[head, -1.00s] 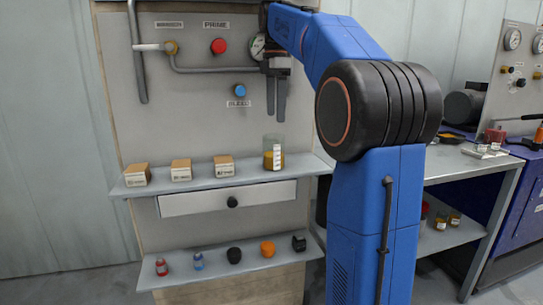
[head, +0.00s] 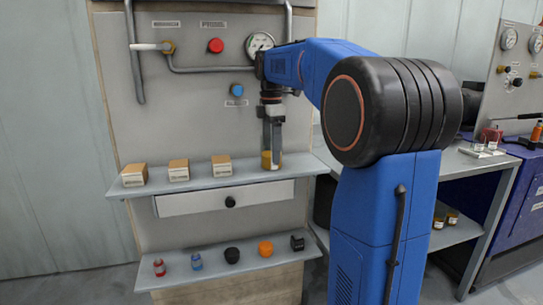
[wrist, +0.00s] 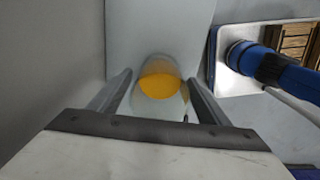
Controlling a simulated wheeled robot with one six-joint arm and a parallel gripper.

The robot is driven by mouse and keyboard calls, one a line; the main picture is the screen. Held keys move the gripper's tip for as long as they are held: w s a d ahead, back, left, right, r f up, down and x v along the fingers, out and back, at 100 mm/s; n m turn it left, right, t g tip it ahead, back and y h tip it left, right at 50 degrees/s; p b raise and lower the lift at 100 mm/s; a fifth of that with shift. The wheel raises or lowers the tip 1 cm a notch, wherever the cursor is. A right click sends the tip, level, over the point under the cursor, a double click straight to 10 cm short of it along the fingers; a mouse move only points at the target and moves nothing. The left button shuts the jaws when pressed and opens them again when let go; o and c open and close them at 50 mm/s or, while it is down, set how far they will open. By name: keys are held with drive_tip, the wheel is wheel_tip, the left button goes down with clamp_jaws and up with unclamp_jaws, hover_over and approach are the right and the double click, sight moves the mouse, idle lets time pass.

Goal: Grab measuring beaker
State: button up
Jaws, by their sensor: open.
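The measuring beaker (head: 266,161) stands at the right end of the upper shelf (head: 222,180), with amber liquid low in it. My gripper (head: 273,148) points straight down at it and hides most of it in the head view. In the wrist view the clear beaker (wrist: 158,88) shows from above with orange-yellow liquid inside. The open fingers of my gripper (wrist: 158,92) lie on its left and right sides. I cannot tell whether either finger touches the glass.
Several small boxes (head: 179,170) stand left on the upper shelf. A drawer (head: 226,199) is below it. A lower shelf (head: 230,268) holds small bottles and knobs. The panel behind carries a gauge (head: 260,43), a red button (head: 216,46), a blue button (head: 237,90) and pipes.

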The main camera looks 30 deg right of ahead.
drive_tip(key=shift+f, duration=0.9)
drive_tip(key=c, duration=1.2)
drive_tip(key=shift+o, duration=0.2)
drive_tip(key=shift+r, duration=0.15)
